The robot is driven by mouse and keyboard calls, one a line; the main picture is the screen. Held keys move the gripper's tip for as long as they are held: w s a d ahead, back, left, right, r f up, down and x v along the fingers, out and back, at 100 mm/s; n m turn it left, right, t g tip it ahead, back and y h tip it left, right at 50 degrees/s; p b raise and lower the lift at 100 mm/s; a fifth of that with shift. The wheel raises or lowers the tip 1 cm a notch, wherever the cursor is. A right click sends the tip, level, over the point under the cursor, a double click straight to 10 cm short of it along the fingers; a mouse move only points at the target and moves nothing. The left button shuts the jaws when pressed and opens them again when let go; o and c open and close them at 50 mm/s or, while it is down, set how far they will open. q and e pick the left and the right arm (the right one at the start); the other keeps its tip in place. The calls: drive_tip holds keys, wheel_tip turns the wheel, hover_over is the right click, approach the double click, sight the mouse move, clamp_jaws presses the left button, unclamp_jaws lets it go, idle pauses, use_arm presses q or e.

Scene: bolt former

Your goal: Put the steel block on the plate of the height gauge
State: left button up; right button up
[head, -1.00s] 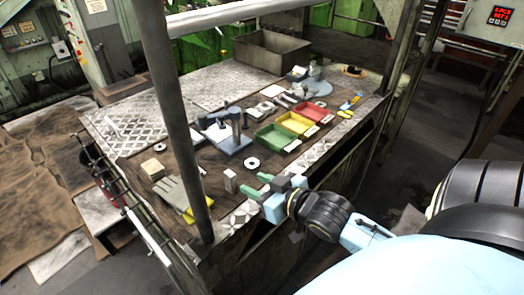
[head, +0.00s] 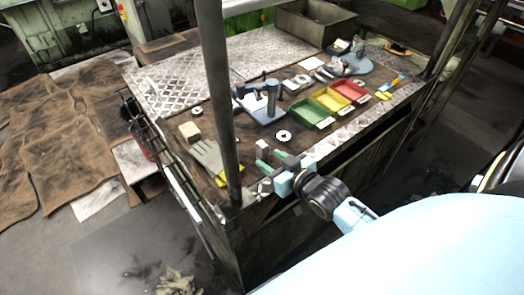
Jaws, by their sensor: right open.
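The steel block (head: 262,147) is a small grey block standing upright near the front edge of the workbench. The height gauge has a pale blue-grey plate (head: 266,118) with dark upright posts, behind the block near the bench middle. My right gripper (head: 270,161) has green fingers, is open and empty, and points left just in front of the block. I cannot tell whether a finger touches the block. My left gripper is not in view.
Green (head: 306,112), yellow (head: 331,99) and red (head: 350,89) trays stand right of the gauge. A glove (head: 209,156) and a beige block (head: 189,131) lie left. A vertical post (head: 219,90) stands in front.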

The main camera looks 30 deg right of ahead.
sight(265, 152)
drive_tip(key=shift+d+x, duration=0.15)
drive_tip(key=shift+x, duration=1.3)
drive_tip(key=shift+d+x, duration=0.2)
drive_tip(key=shift+x, duration=1.25)
drive_tip(key=shift+w+r, duration=0.1)
drive_tip(key=shift+r, duration=0.05)
drive_tip(key=shift+c, duration=0.2)
clamp_jaws()
